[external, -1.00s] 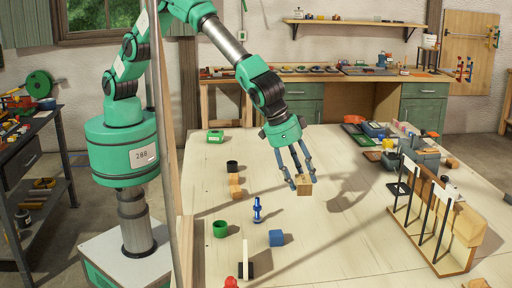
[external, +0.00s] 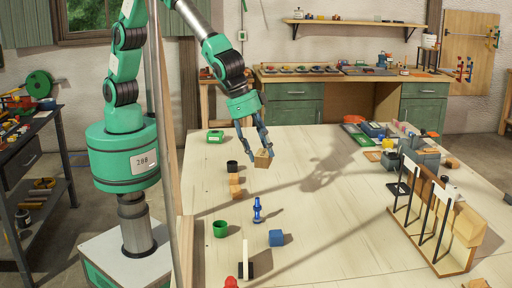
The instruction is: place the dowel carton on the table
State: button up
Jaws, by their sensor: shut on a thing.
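My gripper (external: 256,151) is shut on a small tan box, the dowel carton (external: 263,159). It holds the carton tilted in the air above the left-middle part of the table (external: 330,225). The fingers hide part of the carton's upper side. The carton's shadow and the arm's shadow fall on the table to the right, apart from the carton.
Near the carton stand a black cup (external: 232,166), orange-brown blocks (external: 235,186), a blue figure-like piece (external: 257,210), a green cup (external: 220,229) and a blue block (external: 276,238). A wooden rack with laths (external: 430,220) stands at right. The table's middle is clear.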

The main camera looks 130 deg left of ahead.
jog(key=shift+m, duration=0.5)
jog(key=shift+s+a+r+b, duration=0.1)
jog(key=shift+s+b, duration=0.1)
jog(key=shift+s, duration=1.15)
jog(key=shift+s+r+b, duration=0.1)
jog(key=shift+s+b, duration=0.05)
jog(key=shift+s, duration=1.15)
jog(key=s+a+f+m+g+h+b, duration=0.1)
jog(key=s+a+m+h+b, duration=0.1)
jog(key=s+a+m, duration=0.6)
jog(key=s+a+f+m+h+b, duration=0.1)
jog(key=s+a+m+h+b, duration=0.3)
jog(key=s, duration=0.6)
jog(key=s+a+f+m+g+y+b, duration=0.1)
jog(key=s+f+m, duration=0.4)
jog(key=s+m, duration=0.5)
jog(key=s+a+f+m+g+y+b, duration=0.1)
jog(key=s+f+m+g+b, duration=0.3)
jog(key=s+m, duration=0.6)
jog(key=shift+s+a+f+g, duration=0.45)
jog(key=shift+s+a+g, duration=0.35)
jog(key=shift+s, duration=1.05)
